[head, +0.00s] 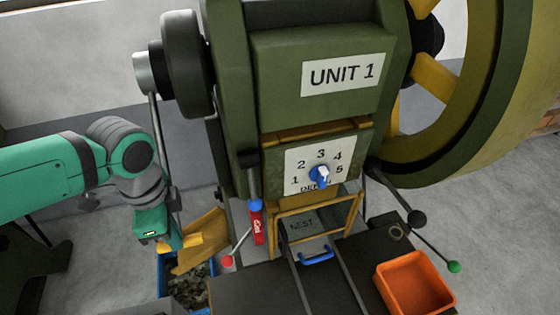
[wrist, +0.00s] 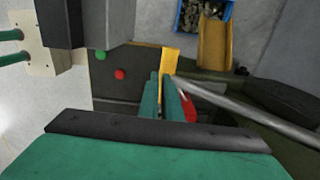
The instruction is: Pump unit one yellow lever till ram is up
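The yellow lever grip (head: 194,240) is at the lower end of a long grey rod (head: 161,150) on the left side of the green press (head: 320,55) labelled UNIT 1. My gripper (head: 171,242) is at this grip. In the wrist view, my two green fingers (wrist: 163,80) are close together, with the yellow grip (wrist: 171,60) between and just beyond their tips. They look shut on it. The grey rod (wrist: 245,112) runs off to the right there. The ram's height cannot be made out behind the yellow-framed guard (head: 318,213) below the dial.
A dial (head: 321,172) numbered 1 to 5 is on the press front. A red-tagged lever (head: 257,226) and a red knob (head: 227,261) are close right of my gripper. A blue bin (head: 165,272) and chute (head: 205,243) are below. An orange tray (head: 415,283) is at right.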

